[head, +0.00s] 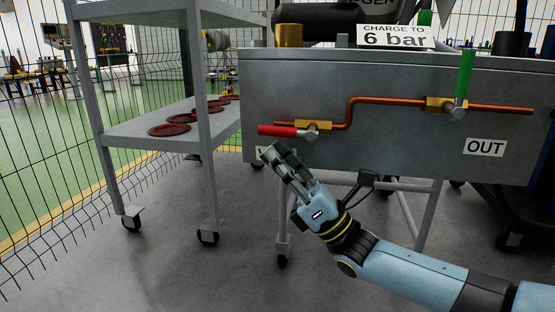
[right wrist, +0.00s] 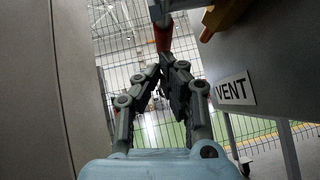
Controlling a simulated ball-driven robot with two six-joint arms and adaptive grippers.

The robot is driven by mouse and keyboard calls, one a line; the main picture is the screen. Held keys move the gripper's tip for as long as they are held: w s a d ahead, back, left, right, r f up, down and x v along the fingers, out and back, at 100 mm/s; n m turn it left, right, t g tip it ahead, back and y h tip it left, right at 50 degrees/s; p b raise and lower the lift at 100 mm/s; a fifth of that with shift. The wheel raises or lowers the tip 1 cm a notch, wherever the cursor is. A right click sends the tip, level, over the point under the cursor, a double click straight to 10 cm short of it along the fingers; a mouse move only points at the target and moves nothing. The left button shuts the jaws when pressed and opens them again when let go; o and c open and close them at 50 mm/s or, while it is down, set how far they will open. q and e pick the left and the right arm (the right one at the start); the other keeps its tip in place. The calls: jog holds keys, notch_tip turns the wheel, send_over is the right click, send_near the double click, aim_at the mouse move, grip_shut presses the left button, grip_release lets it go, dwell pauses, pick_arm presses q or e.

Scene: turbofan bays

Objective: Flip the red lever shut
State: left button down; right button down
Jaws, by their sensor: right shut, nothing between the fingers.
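The red lever (head: 277,131) lies level on the front of the grey metal box, pointing left from its valve (head: 311,131) and in line with the copper pipe. In the right wrist view the red lever (right wrist: 163,38) shows just beyond my fingertips. My right gripper (head: 270,151) is shut and empty, just below the lever's handle in the head view; it also shows in the right wrist view (right wrist: 166,62). I cannot tell whether the fingertips touch the lever. My left gripper is not in view.
A green lever (head: 464,73) points up from a second valve on the copper pipe (head: 390,99). A VENT label (right wrist: 235,91) and an OUT label (head: 485,147) are on the box. A grey shelf cart (head: 150,128) with dark red discs stands to the left.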

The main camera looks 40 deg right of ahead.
dwell(0.4)
jog(key=shift+w+a+r+t, duration=0.1)
jog(key=shift+t, duration=0.2)
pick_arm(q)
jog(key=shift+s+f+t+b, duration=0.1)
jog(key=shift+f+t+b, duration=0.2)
